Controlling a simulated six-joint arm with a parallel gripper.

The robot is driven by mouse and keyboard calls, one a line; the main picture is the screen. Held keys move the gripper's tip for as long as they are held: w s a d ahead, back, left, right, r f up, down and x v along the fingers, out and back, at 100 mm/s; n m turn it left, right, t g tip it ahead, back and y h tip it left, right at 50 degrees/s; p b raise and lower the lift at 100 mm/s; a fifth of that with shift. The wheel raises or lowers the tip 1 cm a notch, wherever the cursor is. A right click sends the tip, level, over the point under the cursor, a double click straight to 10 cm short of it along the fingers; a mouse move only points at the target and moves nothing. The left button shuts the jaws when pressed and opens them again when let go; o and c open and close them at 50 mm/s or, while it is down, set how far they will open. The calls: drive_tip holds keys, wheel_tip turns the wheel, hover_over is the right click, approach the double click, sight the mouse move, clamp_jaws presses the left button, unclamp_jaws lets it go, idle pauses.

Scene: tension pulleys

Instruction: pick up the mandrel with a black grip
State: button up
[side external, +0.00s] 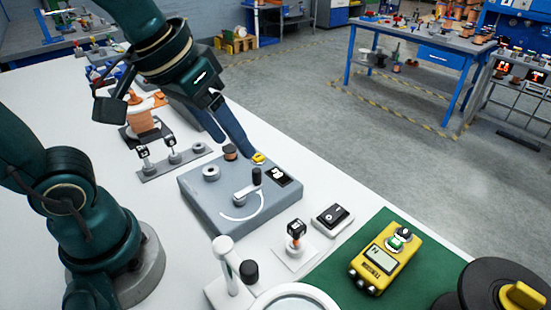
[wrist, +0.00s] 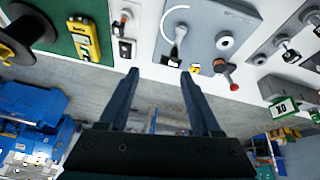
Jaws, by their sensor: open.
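A small mandrel with a black, block-like grip (side external: 296,228) stands upright on a white square base in the side view; it appears near the top in the wrist view (wrist: 122,20). Two similar dark-topped pieces, one left (side external: 143,153) and one right (side external: 170,142), stand on a grey rail; I cannot tell for certain which piece the task names. My gripper (side external: 237,146) is open and empty, its fingers over the far edge of the grey pulley plate (side external: 205,193). In the wrist view, the open fingers (wrist: 160,71) have nothing between them.
A yellow meter (side external: 385,260) lies on a green mat (side external: 330,272). A black-and-white box (side external: 332,218) sits near the white base. A black spool (side external: 490,290) is at front right.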

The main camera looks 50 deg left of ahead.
sight(297, 225)
drive_tip(key=w+d+f+g, duration=0.1)
drive_tip(key=d+f, duration=0.2)
drive_tip(key=w+d+f+m+g, duration=0.1)
drive_tip(key=w+d+f+g, duration=0.1)
drive_tip(key=d+f, duration=0.1)
drive_tip(key=w+d+f+g, duration=0.2)
drive_tip(key=d+f, duration=0.1)
drive_tip(key=f, duration=0.1)
drive_tip(key=shift+d+f+m, duration=0.25)
drive_tip(key=shift+d+m, duration=0.1)
drive_tip(key=shift+m, duration=0.05)
drive_tip(key=shift+s+f, duration=0.1)
drive_tip(key=shift+f, duration=2.45)
clamp_jaws()
